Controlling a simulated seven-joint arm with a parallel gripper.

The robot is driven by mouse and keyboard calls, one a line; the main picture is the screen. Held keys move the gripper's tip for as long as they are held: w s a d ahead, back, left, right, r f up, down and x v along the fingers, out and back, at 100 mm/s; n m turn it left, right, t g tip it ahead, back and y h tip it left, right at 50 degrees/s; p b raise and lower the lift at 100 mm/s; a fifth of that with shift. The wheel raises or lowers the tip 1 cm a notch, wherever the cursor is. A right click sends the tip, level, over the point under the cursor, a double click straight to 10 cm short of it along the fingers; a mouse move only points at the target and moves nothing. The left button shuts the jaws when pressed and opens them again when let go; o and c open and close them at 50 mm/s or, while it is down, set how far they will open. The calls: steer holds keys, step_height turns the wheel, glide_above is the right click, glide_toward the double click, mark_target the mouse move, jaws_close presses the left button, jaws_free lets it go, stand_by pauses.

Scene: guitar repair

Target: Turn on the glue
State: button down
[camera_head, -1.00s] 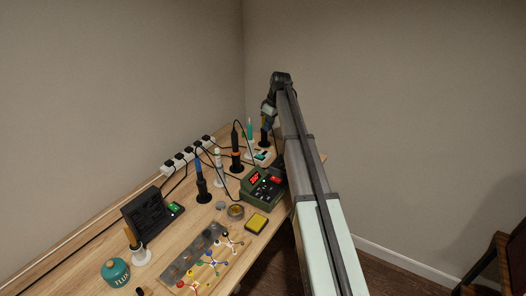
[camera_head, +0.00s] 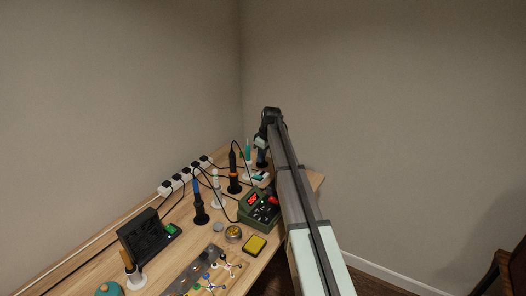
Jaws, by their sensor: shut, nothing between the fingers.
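I cannot tell for certain which item is the glue. Small tools stand at the far right end of the workbench (camera_head: 165,223). Among them are a thin teal tool (camera_head: 248,150) upright in a white base and a dark blue upright item (camera_head: 262,159). My arm reaches over the bench's right side to this far end and bends down there. My gripper (camera_head: 261,146) is shut and empty, just above or beside the dark blue item. It is too small to tell whether they touch. No switch on these tools can be made out.
A black-and-orange iron (camera_head: 234,170), a blue-handled iron (camera_head: 198,200) and a green station with a red display (camera_head: 258,206) stand nearer. A white power strip (camera_head: 185,178) with several plugs runs along the back. Cables loop between the tools. Walls bound the far side.

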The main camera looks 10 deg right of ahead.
glide_above(260, 177)
steer(key=x, duration=0.4)
steer(key=s+d+x, duration=0.1)
steer(key=x, duration=0.1)
steer(key=shift+f, duration=0.3)
steer(key=shift+d+f, duration=0.1)
steer(key=shift+f, duration=0.55)
steer(key=shift+s+d+f+t+y, duration=0.25)
steer(key=shift+s+f+t+y, duration=0.15)
steer(key=shift+f, duration=0.15)
steer(key=shift+w+r, duration=0.1)
steer(key=shift+w, duration=0.1)
steer(key=shift+w+a, duration=0.15)
steer(key=shift+a, duration=0.05)
steer(key=shift+w+a+r, duration=0.3)
steer(key=shift+w+a, duration=0.1)
